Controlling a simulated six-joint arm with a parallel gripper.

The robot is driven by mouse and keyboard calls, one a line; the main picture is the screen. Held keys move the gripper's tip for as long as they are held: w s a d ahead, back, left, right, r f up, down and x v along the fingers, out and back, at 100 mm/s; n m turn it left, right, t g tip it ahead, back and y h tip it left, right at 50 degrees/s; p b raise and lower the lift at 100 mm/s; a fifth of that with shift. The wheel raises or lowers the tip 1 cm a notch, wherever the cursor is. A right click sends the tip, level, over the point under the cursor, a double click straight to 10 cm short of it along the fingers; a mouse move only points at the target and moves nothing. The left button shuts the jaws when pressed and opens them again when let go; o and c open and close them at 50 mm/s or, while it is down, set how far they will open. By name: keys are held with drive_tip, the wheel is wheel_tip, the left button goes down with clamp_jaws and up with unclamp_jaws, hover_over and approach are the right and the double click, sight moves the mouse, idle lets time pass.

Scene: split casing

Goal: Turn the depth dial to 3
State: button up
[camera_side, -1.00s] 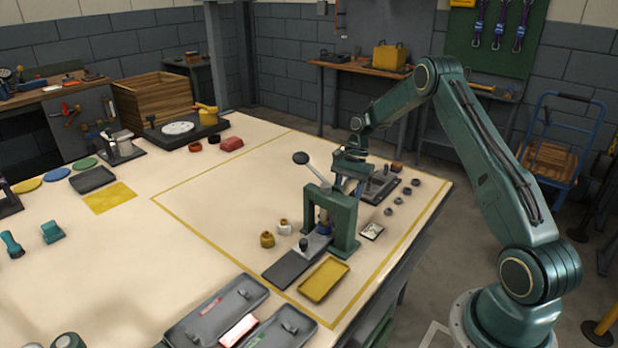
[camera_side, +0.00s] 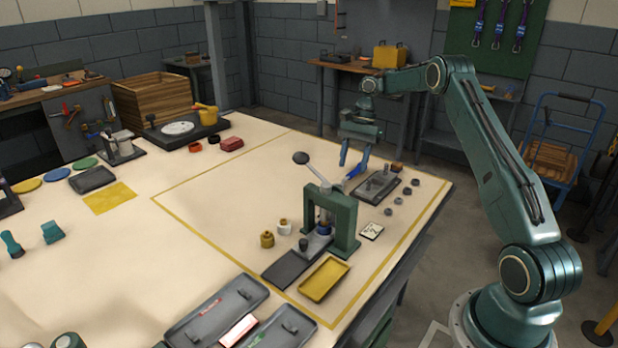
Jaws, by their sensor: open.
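A green arch-shaped press (camera_side: 346,218) with a ball-ended lever (camera_side: 301,158) stands inside the yellow outline on the table. My gripper (camera_side: 348,171) is open with blue fingers pointing down, behind the press and left of a grey fixture plate (camera_side: 378,188). Nothing shows between the fingers.
Several dark rings (camera_side: 397,201) lie along the table's right side. A yellow tray (camera_side: 325,279) and a brass weight-like part (camera_side: 267,239) are near the press. Grey open cases (camera_side: 217,309) lie in front.

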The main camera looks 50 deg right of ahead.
drive_tip(key=shift+d+r, duration=0.35)
drive_tip(key=shift+r, duration=0.15)
drive_tip(key=shift+s, duration=0.1)
drive_tip(key=shift+r, duration=0.1)
drive_tip(key=s+a+r+n+t+h, duration=0.1)
drive_tip(key=s+a+r+n, duration=0.25)
drive_tip(key=a+r, duration=0.6)
drive_tip(key=s+a+r+n+t+h, duration=0.1)
drive_tip(key=s+a+r+n+t, duration=0.2)
drive_tip(key=a+r, duration=0.7)
drive_tip(key=s+a+n+h, duration=0.1)
drive_tip(key=s+a+n, duration=0.55)
drive_tip(key=s, duration=0.45)
drive_tip(key=s+f+n+t+h, duration=0.1)
drive_tip(key=s+f+n+t, duration=0.1)
drive_tip(key=s, duration=0.9)
drive_tip(key=shift+a+f+n+h, duration=0.2)
drive_tip(key=shift+f+n+h, duration=0.1)
drive_tip(key=shift+f+n, duration=0.45)
